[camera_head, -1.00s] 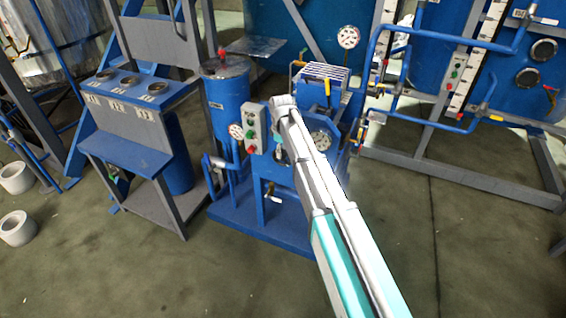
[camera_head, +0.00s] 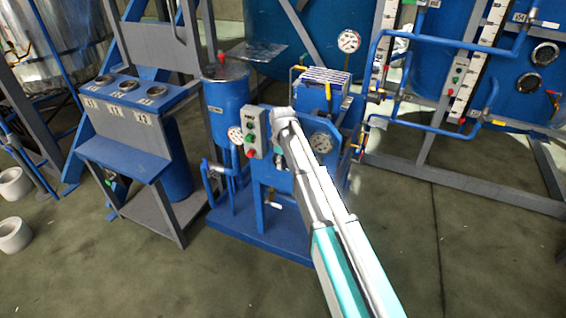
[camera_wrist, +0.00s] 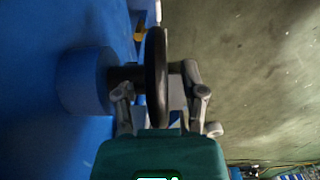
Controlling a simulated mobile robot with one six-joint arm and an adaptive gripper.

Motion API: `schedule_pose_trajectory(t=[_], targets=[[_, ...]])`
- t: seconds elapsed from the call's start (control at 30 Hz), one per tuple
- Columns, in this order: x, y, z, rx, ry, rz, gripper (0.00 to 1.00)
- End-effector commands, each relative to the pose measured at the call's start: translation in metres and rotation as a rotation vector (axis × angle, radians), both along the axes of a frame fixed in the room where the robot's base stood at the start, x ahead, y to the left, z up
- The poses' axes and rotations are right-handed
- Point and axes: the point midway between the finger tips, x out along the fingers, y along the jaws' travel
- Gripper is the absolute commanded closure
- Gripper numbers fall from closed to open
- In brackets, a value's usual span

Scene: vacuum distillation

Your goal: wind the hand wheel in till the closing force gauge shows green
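The hand wheel (camera_wrist: 156,78) is dark and shows edge-on in the wrist view, in front of a blue cylindrical hub (camera_wrist: 86,80). My gripper (camera_wrist: 158,85) has one finger on each side of the wheel's rim. I cannot tell whether both fingers press on it. In the head view my gripper (camera_head: 279,157) is at the front of the blue filter-press-like unit (camera_head: 328,100), and the wheel is hidden there.
A switch box (camera_head: 254,132) with red and green buttons stands close left of my gripper. A blue vessel (camera_head: 226,100) and a small gauge (camera_head: 235,134) are beside it. Blue pipework (camera_head: 430,125) stands to the right. The floor (camera_head: 400,230) in front is clear.

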Motion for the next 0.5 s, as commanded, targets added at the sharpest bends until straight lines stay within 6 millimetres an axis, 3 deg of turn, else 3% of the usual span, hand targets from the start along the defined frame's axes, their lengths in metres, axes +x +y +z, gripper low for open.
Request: schedule_pose_trajectory(t=[0.03,0.27,0.5], targets=[[0.0000,-0.0001,0.0000,0.000,0.000,0.000,0.59],[0.0000,-0.0001,0.0000,0.000,0.000,0.000,1.00],[-0.0008,-0.0001,-0.0002,0.003,0.000,0.000,1.00]])
